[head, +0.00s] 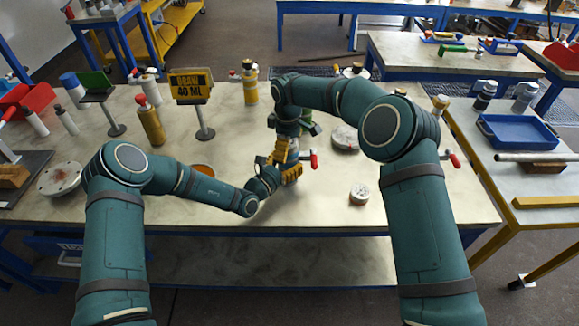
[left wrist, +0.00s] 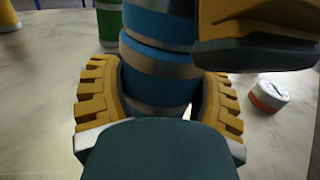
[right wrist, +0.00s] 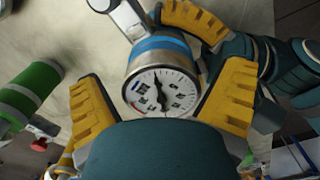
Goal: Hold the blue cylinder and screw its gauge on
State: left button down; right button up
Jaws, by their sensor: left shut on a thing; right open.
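The blue cylinder (left wrist: 165,72) with grey bands stands between the fingers of my left gripper (left wrist: 160,100), which is shut on it. In the head view my left gripper (head: 290,173) is low over the middle of the table, and the cylinder is mostly hidden by the grippers. The gauge (right wrist: 160,90), with a white dial and black needle, sits at the cylinder's top end in the right wrist view. My right gripper (right wrist: 165,98) is open with its fingers on either side of the gauge, apparently clear of it. Whether the gauge is threaded tight cannot be told.
A green cylinder (right wrist: 30,95) is close by. The front table edge is clear.

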jog(key=c, duration=1.3)
jog(key=m, duration=0.4)
jog(key=o, duration=1.4)
jog(key=shift+r, duration=0.1)
notch_tip(320, 180, up, 12)
jog(key=shift+f, duration=0.1)
pick_arm(q)
grip_release()
